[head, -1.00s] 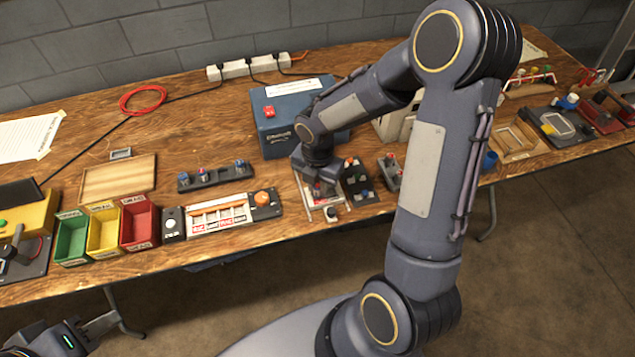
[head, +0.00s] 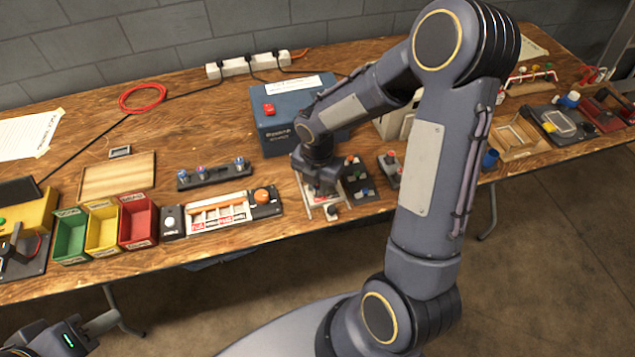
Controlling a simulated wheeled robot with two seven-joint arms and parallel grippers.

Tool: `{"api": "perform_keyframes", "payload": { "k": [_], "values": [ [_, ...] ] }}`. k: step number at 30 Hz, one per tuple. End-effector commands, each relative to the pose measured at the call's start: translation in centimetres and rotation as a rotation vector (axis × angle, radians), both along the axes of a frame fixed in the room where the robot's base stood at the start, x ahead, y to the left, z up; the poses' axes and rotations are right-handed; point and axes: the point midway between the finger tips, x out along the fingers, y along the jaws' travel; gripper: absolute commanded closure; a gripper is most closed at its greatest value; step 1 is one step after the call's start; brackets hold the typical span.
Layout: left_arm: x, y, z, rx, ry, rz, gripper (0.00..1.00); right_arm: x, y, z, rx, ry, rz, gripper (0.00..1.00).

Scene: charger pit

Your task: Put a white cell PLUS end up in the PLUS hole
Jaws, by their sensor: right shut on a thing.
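My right gripper (head: 325,191) is over a small white-and-red tray (head: 306,196) near the table's front edge. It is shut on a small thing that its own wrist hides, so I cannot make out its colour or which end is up. No white cell or PLUS hole can be told apart at this size. A panel with red-and-white labels, an orange bar and an orange button (head: 262,196) lies left of the tray. My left gripper (head: 98,324) is at the lower left, off the table; its fingers are too unclear to read.
A black block with coloured knobs (head: 357,181) stands close right of the tray. A blue box (head: 275,133) stands behind. Green, yellow and red bins (head: 140,222) and a black rack (head: 213,176) are to the left. My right arm hides part of the table.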

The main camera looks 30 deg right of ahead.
Motion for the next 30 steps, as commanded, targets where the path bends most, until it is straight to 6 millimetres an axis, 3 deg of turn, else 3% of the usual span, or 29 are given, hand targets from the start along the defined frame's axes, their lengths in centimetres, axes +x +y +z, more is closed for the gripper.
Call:
{"api": "perform_keyframes", "payload": {
  "k": [9,10,16,30],
  "values": [
    [0.00,0.00,-0.16,0.000,0.000,0.000,0.64,-0.01,0.01,-0.28,0.000,0.000,0.000,1.00],
    [0.00,0.00,-0.16,0.000,0.000,0.000,0.64,-0.01,0.02,-0.28,0.000,0.000,0.000,0.79],
    [0.00,0.00,-0.16,0.000,0.000,0.000,0.64,-0.02,0.00,-0.29,-0.001,0.001,0.000,0.55],
    [0.00,0.00,-0.04,0.000,0.000,0.000,0.64,-0.02,-0.02,-0.16,-0.001,0.001,0.000,0.55]
  ]
}}
